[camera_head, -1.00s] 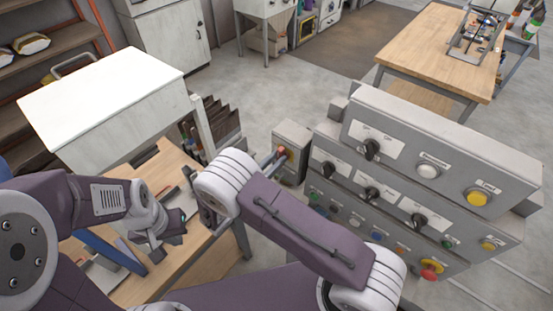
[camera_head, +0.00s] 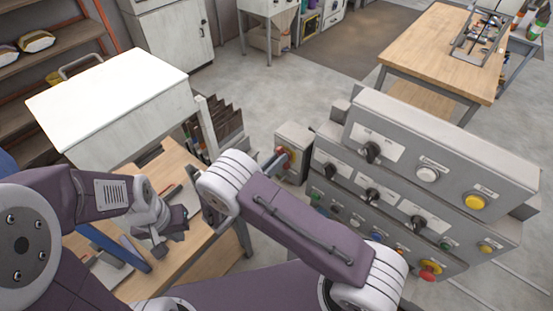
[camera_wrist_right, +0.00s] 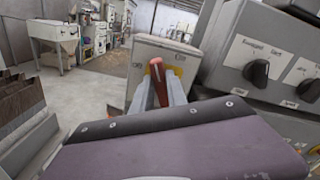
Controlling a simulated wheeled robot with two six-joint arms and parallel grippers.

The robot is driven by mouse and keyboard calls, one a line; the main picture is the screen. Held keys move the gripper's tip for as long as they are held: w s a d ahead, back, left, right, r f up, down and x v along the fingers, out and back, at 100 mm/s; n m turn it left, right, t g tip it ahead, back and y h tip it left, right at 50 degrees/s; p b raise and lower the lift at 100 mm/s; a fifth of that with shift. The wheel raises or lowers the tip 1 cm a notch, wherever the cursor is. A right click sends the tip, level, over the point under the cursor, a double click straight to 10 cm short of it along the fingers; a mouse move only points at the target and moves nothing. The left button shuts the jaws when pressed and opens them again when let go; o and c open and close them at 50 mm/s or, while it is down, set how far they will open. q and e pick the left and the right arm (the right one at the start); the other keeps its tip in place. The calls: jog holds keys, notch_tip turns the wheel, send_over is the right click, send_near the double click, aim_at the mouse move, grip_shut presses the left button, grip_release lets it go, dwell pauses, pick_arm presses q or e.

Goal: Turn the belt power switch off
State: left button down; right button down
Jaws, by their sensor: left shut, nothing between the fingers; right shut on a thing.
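The belt power switch is a grey box (camera_head: 296,138) at the left end of the control panels, with a red handle (camera_head: 281,152). In the right wrist view the box (camera_wrist_right: 150,50) faces me, with a label on each side of the handle. The red handle (camera_wrist_right: 157,82) stands nearly upright in front of a yellow plate. My right gripper (camera_wrist_right: 161,92) is shut on it, one finger on each side. In the head view my right gripper (camera_head: 275,160) is partly hidden by its wrist. My left gripper (camera_head: 172,234) is shut and empty over the wooden bench.
Grey control panels (camera_head: 440,150) with black knobs and coloured buttons stand close to the right of the switch. A white-topped cabinet (camera_head: 105,90) stands at the left, above the wooden bench (camera_head: 190,262). Another wooden table (camera_head: 430,50) is at the back right. Floor lies open between them.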

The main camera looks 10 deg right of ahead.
jog(key=n, duration=0.4)
jog(key=n+p, duration=0.1)
jog(key=n, duration=0.3)
jog(key=n+p, duration=0.1)
jog(key=n, duration=0.3)
jog(key=shift+w+f, duration=0.25)
jog(key=shift+f, duration=0.1)
jog(key=shift+n, duration=0.4)
jog(key=c, duration=1.3)
grip_release()
jog(key=shift+d, duration=0.1)
jog(key=shift+w+f, duration=0.1)
jog(key=shift+f, duration=0.05)
